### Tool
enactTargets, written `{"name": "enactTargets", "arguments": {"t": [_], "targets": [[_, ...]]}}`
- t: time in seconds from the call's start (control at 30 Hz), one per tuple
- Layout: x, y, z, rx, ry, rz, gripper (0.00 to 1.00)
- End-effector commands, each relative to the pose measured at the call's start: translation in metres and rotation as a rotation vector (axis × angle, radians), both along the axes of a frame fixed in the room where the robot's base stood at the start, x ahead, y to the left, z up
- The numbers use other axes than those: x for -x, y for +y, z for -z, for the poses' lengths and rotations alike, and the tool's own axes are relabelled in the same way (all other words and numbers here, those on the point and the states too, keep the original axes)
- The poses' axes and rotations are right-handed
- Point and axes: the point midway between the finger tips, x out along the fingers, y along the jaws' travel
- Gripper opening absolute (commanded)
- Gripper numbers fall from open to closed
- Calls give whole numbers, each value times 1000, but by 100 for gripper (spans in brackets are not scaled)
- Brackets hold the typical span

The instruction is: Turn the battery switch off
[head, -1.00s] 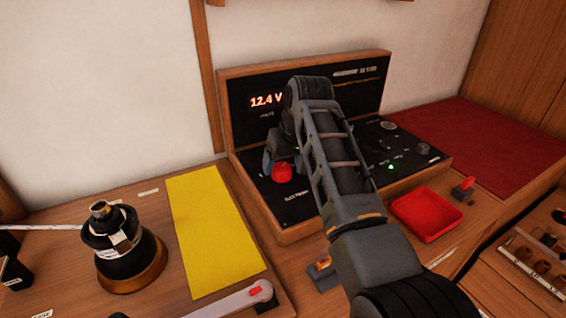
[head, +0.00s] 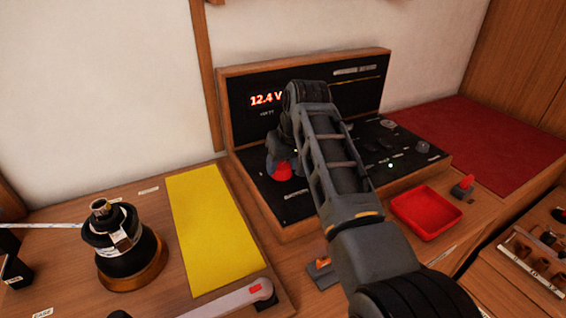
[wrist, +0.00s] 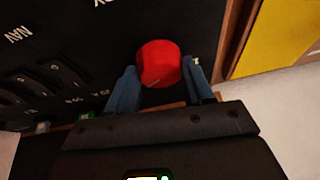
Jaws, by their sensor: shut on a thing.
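The battery switch is a red knob (head: 281,171) at the left of the black sloped panel (head: 300,186). In the wrist view the red knob (wrist: 159,64) sits between the two blue fingers of my gripper (wrist: 160,80). My gripper (head: 281,160) is shut on the knob from above. My arm hides part of the panel to the right of the knob. The display (head: 266,99) reads 12.4 V in red. The label by the knob is too small to read.
A yellow mat (head: 212,230) and a black winch (head: 129,247) are on the left. A red tray (head: 427,212) and a small red-handled lever (head: 463,187) stand to the right. A green light (head: 391,165) glows on the panel. A red mat (head: 485,140) lies behind.

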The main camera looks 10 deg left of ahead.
Motion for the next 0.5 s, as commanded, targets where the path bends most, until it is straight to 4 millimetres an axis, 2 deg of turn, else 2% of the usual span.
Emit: {"name": "enactTargets", "arguments": {"t": [0.27,0.5], "targets": [[0,0,0,-1,1,-20,21],[-1,-1,0,0,2,-131,21]]}}
